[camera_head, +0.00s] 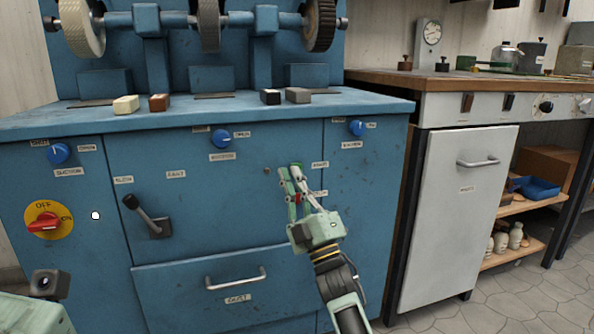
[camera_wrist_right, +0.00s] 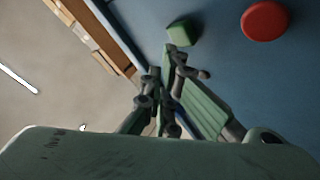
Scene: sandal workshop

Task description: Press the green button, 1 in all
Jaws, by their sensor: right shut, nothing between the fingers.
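The green button shows as a small green patch (camera_head: 297,164) on the blue machine front, mostly hidden behind my right fingertips. In the wrist view a green block (camera_wrist_right: 181,33) stands just beyond the fingertips and appears to be this button. My right gripper (camera_head: 287,171) is shut and empty, with its tips at or very near the button. I cannot tell whether they touch it or whether it is pressed in. In the wrist view the gripper (camera_wrist_right: 171,52) points toward the blue panel. My left gripper is not clearly in view.
A red round button (camera_wrist_right: 265,20) sits near the green one. The blue machine (camera_head: 210,260) also carries a red rotary switch (camera_head: 45,222), a black lever (camera_head: 147,215), blue knobs and a drawer handle (camera_head: 236,281). A workbench (camera_head: 470,82) stands on the right, with shelves beneath.

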